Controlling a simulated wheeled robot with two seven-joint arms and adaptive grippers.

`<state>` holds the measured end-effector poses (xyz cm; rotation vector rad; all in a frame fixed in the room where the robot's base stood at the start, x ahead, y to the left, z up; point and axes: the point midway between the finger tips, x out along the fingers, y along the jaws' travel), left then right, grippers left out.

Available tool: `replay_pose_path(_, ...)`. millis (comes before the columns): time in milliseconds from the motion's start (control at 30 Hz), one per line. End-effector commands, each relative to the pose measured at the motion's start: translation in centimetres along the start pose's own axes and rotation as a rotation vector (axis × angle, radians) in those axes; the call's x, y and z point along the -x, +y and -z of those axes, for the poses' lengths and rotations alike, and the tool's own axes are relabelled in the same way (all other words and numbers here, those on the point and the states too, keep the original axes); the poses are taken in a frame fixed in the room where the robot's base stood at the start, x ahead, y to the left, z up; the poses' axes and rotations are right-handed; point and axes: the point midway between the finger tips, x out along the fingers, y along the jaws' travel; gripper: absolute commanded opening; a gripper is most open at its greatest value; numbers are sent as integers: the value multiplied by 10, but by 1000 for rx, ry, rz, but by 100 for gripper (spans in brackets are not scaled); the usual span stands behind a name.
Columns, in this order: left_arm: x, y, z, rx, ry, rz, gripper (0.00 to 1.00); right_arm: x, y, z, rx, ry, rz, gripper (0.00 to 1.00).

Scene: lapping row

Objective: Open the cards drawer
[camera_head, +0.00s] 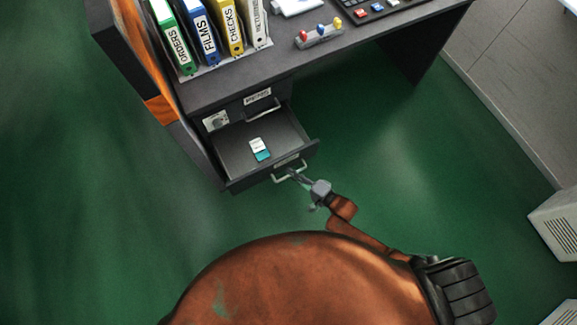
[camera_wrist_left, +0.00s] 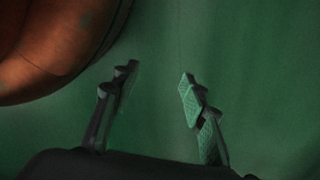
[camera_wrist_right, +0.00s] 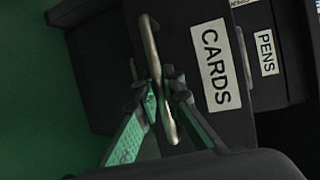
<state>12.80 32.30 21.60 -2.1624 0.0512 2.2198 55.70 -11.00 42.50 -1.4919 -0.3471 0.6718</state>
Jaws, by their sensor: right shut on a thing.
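The cards drawer (camera_head: 241,150) is pulled out of the dark desk, and a small white and teal item (camera_head: 259,149) lies inside it. Its CARDS label (camera_wrist_right: 215,65) shows in the right wrist view. My right gripper (camera_head: 302,180) is shut on the metal handle (camera_head: 290,172) of this drawer; the handle also shows between the fingers in the right wrist view (camera_wrist_right: 151,48). My left gripper (camera_wrist_left: 158,88) is open and empty over the green floor in the left wrist view; it does not show in the head view.
The pens drawer (camera_head: 256,107) above is shut. The desk top (camera_head: 290,58) bears several binders (camera_head: 205,32), a rack with coloured pieces (camera_head: 320,36) and a dark panel with buttons. Green floor around the open drawer is clear. Pale boxes stand at the far right.

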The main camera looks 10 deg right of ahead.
Motion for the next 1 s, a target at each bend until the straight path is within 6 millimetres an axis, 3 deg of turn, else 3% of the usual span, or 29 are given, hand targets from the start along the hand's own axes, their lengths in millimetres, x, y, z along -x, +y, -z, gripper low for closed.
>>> replay_pose_path(200, -8, -2, -7, 0, 0, 3, 40, 10, 3, -4, 0, 0, -2, 0)
replay_pose_path(600, -10, -2, -8, -1, 0, 3, 40, 11, 4, -4, 0, 0, -3, 0)
replay_pose_path(633, -10, -2, -8, -1, 0, 3, 40, 11, 4, -4, 0, 0, -3, 10)
replay_pose_path(800, -10, -2, -8, -1, 0, 2, 40, 11, 3, -4, 0, 0, -2, 22)
replay_pose_path(1000, -10, -2, -8, -1, -1, 2, 40, 10, 3, -4, 0, 0, -1, 26)
